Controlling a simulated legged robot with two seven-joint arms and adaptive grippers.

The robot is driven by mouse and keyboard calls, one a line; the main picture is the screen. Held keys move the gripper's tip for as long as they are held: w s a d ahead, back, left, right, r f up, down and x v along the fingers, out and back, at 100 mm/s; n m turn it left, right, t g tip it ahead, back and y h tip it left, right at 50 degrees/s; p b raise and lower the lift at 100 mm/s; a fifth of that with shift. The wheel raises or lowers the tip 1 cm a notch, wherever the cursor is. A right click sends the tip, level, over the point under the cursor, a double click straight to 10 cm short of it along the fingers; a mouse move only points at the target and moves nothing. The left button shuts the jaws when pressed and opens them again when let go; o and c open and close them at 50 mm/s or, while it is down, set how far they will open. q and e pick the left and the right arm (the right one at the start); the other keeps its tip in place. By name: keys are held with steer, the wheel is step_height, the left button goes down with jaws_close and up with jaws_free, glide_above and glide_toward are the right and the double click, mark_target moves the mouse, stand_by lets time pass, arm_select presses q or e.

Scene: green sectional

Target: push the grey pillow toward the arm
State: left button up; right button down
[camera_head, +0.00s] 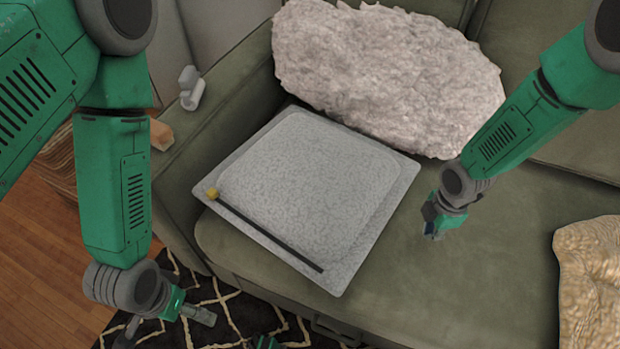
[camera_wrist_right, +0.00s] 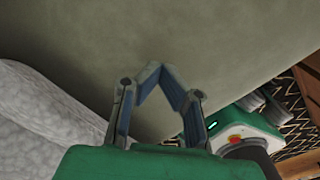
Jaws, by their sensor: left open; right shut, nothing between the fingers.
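The grey pillow (camera_head: 310,190) is square and flat, lying on the green sofa seat close to the left sofa arm (camera_head: 215,125). A dark stick with a yellow block at one end (camera_head: 265,232) lies along its front edge. My right gripper (camera_head: 432,228) is right of the pillow, low over the seat and apart from the pillow. In the right wrist view its fingers (camera_wrist_right: 168,82) are shut and empty. My left gripper (camera_head: 165,325) hangs in front of the sofa above the rug, open and away from the pillow.
A large fluffy whitish pillow (camera_head: 385,70) leans on the backrest behind. A gold cushion (camera_head: 590,275) is at far right. Small grey object (camera_head: 190,88) stands on the sofa arm. The right wrist view shows a pale pillow surface (camera_wrist_right: 45,125); which pillow is unclear.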

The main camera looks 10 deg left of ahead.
steer(key=shift+w+a+b, duration=0.2)
steer(key=shift+w+a, duration=0.2)
steer(key=shift+a, duration=0.75)
steer(key=shift+w+a+b, duration=0.15)
steer(key=shift+w+a, duration=0.25)
steer(key=shift+a, duration=0.8)
steer(key=shift+w+a+b, duration=0.2)
steer(key=shift+w+a, duration=0.2)
steer(key=shift+a, duration=0.75)
steer(key=shift+s+d+r+p, duration=0.1)
steer(key=shift+s+d+p, duration=0.15)
steer(key=shift+d, duration=0.25)
steer(key=shift+s+d+f+p, duration=0.1)
steer(key=shift+d+p, duration=0.2)
steer(key=shift+d, duration=0.25)
steer(key=shift+s+d+r+p, duration=0.1)
steer(key=shift+s+d+p, duration=0.15)
steer(key=shift+d, duration=0.25)
steer(key=shift+s+d, duration=0.15)
steer(key=shift+d, duration=0.45)
step_height(320, 180, up, 14)
steer(key=p, duration=1.2)
